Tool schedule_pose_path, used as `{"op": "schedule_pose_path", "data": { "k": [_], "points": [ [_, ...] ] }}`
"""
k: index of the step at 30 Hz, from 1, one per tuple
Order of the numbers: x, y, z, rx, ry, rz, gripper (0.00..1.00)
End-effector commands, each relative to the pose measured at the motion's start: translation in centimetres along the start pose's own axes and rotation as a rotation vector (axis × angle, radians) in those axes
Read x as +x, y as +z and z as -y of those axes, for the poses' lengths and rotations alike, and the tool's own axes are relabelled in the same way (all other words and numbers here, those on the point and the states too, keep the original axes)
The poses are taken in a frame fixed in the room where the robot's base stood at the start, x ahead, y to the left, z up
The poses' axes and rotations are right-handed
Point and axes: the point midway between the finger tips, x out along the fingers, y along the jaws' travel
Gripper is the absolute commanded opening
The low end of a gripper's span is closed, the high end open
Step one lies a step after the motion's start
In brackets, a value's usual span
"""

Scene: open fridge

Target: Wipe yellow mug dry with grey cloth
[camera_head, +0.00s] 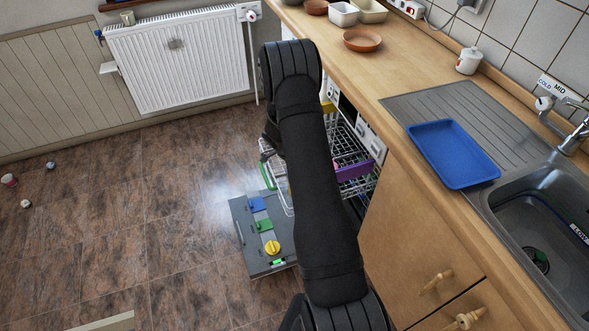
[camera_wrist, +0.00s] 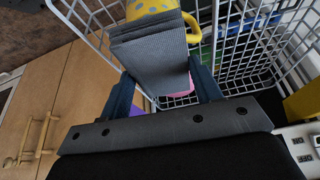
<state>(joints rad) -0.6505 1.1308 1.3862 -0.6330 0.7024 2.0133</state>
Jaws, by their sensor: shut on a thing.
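My gripper (camera_wrist: 162,78) is shut on a folded grey cloth (camera_wrist: 152,48), which sits between its two blue-grey fingers in the wrist view. The yellow mug (camera_wrist: 150,7) with a dotted pattern is just beyond the cloth at the top of that view, and its yellow handle (camera_wrist: 194,30) sticks out to the right. The cloth hides much of the mug; I cannot tell if they touch. In the head view my own arm hides the gripper, cloth and probably the mug.
White wire racks (camera_wrist: 235,45) surround the mug. A purple item (camera_head: 354,170) shows in the racks of an open dishwasher, with its lowered door (camera_head: 245,222) below. The wooden worktop (camera_head: 395,75) holds a blue tray (camera_head: 452,150) beside the sink (camera_head: 545,225). Cupboard handles (camera_head: 436,281) protrude nearby.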

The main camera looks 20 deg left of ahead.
Motion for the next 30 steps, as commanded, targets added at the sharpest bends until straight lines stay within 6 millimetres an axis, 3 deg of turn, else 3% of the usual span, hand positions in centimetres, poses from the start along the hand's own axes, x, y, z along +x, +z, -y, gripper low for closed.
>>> {"op": "schedule_pose_path", "data": {
  "k": [10,21,30],
  "points": [
    [-1.4,3.1,0.6,-0.003,-0.001,0.001,0.40],
    [0.0,-0.2,0.0,0.001,0.000,0.000,0.40],
    [-1.3,2.7,0.6,-0.003,-0.001,0.001,0.40]
  ]
}}
